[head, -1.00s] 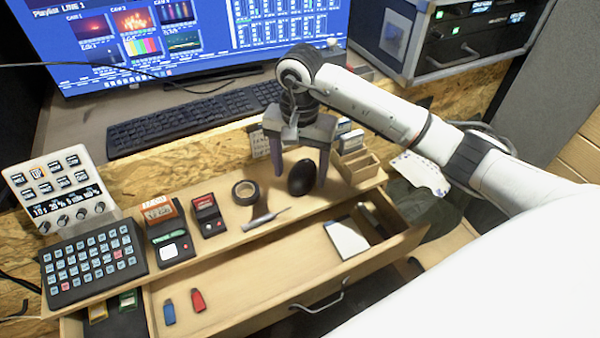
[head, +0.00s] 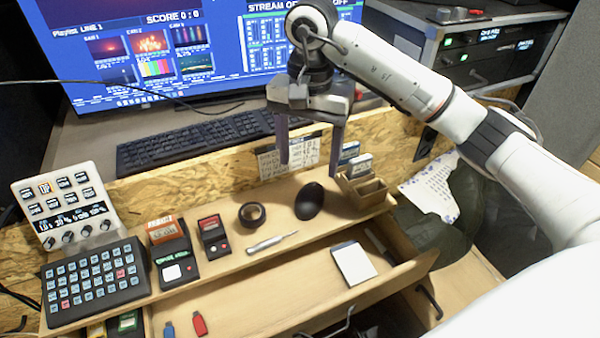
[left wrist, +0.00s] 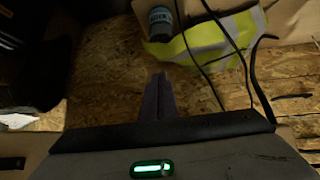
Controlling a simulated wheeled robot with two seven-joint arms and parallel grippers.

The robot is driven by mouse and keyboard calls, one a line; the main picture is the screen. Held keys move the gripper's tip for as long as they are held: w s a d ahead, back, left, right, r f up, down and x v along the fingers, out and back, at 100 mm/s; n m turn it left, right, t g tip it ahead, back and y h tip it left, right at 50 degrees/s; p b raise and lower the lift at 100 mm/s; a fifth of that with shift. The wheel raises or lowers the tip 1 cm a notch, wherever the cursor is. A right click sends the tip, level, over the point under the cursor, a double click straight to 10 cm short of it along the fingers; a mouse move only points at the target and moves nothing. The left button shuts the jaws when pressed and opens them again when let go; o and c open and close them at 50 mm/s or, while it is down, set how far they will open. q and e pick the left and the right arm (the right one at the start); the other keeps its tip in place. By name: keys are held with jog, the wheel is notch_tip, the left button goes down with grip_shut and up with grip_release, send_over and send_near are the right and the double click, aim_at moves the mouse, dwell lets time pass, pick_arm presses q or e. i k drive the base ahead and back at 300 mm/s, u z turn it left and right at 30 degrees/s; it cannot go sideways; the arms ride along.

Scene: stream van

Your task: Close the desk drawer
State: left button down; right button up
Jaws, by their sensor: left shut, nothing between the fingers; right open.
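The wooden desk drawer (head: 290,309) is pulled out below the shelf in the head view. A white notepad (head: 353,264), a red USB stick (head: 199,323) and a blue USB stick (head: 169,329) lie in it. Its dark handle (head: 338,322) shows at the lower edge. My right gripper (head: 309,165) is open and empty, pointing down above the shelf, behind the dark oval mouse and apart from the drawer. My left gripper is outside the head view. In the left wrist view its fingers (left wrist: 158,97) are together and empty, in front of a chipboard surface.
A keyboard (head: 200,140) lies behind. The left wrist view shows cables and a yellow vest (left wrist: 205,40).

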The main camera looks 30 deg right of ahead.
aim_at(301, 291)
jog(key=z, duration=0.1)
jog(key=k, duration=1.5)
jog(key=u, duration=0.1)
